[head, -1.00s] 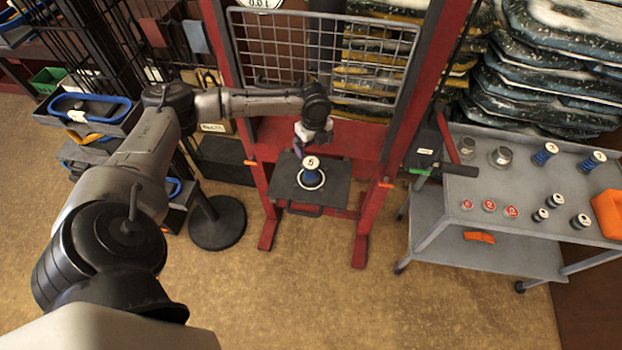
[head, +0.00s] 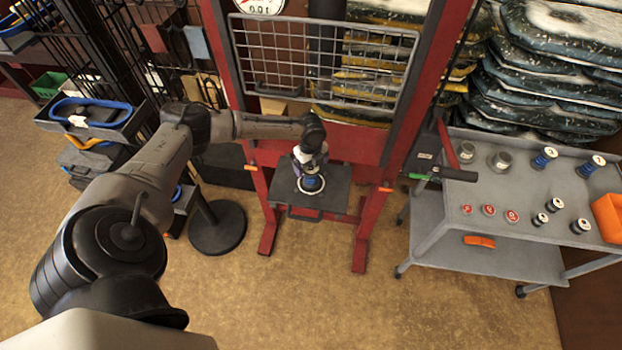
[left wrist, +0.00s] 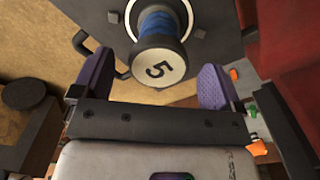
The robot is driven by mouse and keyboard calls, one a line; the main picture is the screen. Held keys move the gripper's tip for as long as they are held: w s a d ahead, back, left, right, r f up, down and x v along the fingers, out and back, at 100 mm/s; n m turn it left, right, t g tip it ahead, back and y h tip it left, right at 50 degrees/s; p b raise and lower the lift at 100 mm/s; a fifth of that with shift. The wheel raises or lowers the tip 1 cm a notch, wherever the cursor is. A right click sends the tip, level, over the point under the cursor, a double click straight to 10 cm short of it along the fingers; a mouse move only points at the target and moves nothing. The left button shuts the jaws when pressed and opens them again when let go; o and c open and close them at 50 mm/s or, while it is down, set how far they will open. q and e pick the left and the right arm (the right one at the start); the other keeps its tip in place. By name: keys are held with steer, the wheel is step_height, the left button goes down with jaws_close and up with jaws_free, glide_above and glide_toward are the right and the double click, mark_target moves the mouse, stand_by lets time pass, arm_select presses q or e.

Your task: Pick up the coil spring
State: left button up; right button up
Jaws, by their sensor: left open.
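The coil spring (head: 311,183) is blue and stands upright on a white ring on the dark plate (head: 335,201) of the red press frame. In the left wrist view the blue spring (left wrist: 157,25) shows with its pale cap marked 5 (left wrist: 158,67) facing the camera. My left gripper (head: 310,163) is over the spring in the head view and hides its cap. In the left wrist view the left gripper's purple fingers (left wrist: 157,84) are open, one on each side of the cap, with gaps on both sides. My right gripper is not in view.
A grey cart (head: 455,230) at the right carries more springs (head: 545,157), weights and an orange bin (head: 608,216). A black round stand base (head: 217,226) is left of the press.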

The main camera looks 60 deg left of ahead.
mark_target(311, 179)
arm_select(q)
steer(key=shift+d+f, duration=0.1)
steer(key=shift+f, duration=1.7)
steer(key=c, duration=1.7)
